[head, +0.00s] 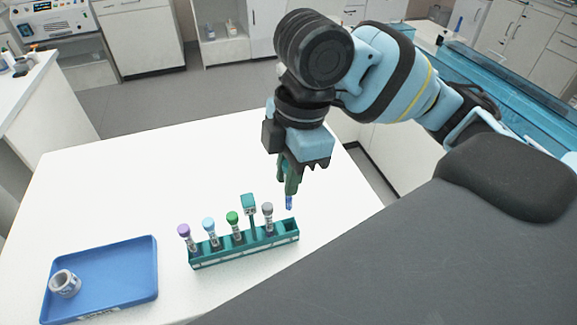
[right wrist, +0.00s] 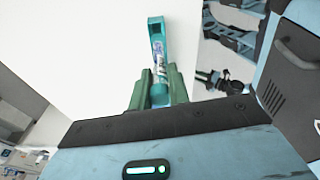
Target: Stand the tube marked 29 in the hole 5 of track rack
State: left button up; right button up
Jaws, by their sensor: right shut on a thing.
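My right gripper (head: 288,178) is shut on a slim tube (head: 289,202), whose blue lower end points down, roughly upright. The tube also shows between the green fingers in the right wrist view (right wrist: 160,89); I cannot read its number. The green track rack (head: 247,251) lies on the white table, below and left of the gripper. The held tube is above the rack's right end and apart from it. Tubes with purple, light blue, green and grey caps stand in the rack. The space at its right end looks empty. My left gripper is out of view.
A small green sign (head: 249,204) stands up at the rack, close to the grey-capped tube. A blue tray (head: 125,277) with a grey ring-shaped part (head: 65,283) in it lies at the left. The table (head: 130,185) behind the rack is clear.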

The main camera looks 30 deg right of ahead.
aim_at(288, 208)
jog(key=shift+f, duration=2.2)
jog(key=shift+d+f, duration=0.15)
jog(key=shift+f, duration=1.55)
jog(key=o, duration=0.8)
jog(key=shift+d+r, duration=0.2)
jog(key=shift+r, duration=1.1)
jog(key=shift+d+r, duration=0.15)
jog(key=shift+r, duration=1.15)
jog(key=shift+d+r, duration=0.2)
jog(key=shift+r, duration=1.1)
